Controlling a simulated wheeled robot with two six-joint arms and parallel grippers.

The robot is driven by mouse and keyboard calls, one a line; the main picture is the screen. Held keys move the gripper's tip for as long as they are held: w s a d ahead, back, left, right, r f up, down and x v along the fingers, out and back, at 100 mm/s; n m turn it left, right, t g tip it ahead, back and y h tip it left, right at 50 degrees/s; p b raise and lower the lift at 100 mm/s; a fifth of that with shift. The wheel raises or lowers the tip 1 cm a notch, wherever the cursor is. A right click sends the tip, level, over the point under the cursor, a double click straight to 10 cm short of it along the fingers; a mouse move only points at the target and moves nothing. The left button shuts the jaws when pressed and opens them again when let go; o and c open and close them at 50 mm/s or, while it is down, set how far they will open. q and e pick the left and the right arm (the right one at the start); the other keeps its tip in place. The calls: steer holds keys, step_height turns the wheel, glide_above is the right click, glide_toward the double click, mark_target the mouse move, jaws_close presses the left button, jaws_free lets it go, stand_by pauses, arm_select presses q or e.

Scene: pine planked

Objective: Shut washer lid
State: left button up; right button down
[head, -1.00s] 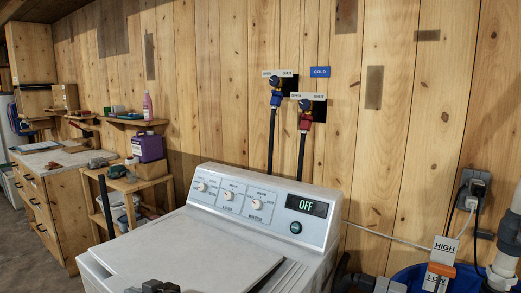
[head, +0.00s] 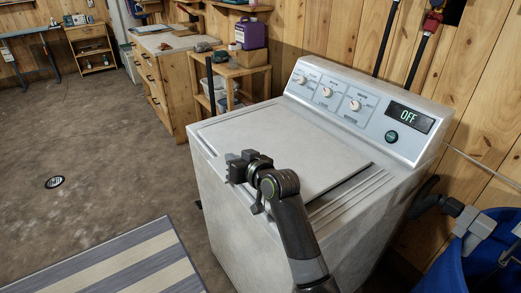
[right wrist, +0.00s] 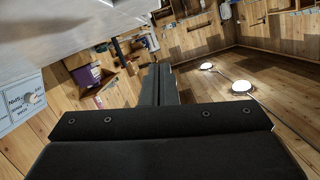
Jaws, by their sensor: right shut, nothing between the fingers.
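The white washer (head: 225,215) stands in the middle of the head view, its control panel (head: 360,105) at the back reading OFF. Its lid (head: 270,130) lies flat or nearly flat over the top. A dark strip shows along its right edge; I cannot tell whether the lid is fully seated. My right gripper (head: 238,167) is shut and empty at the lid's front edge; contact is unclear. In the right wrist view its fingers (right wrist: 160,85) are together, with a pale washer surface (right wrist: 70,35) at upper left. My left gripper is not in view.
A blue bin (head: 480,245) stands right of the washer, with a dark curved thing (head: 428,197) beside it. A wooden stand with a purple jug (head: 251,34) is behind the washer. A striped rug (head: 120,265) lies on the open floor at left.

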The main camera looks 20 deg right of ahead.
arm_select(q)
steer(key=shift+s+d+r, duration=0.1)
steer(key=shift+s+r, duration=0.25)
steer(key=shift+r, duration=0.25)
arm_select(e)
steer(key=a+r+v, duration=0.1)
steer(key=r+v, duration=0.1)
steer(key=v, duration=0.8)
steer(key=shift+s+d+r, duration=0.2)
steer(key=shift+r, duration=0.1)
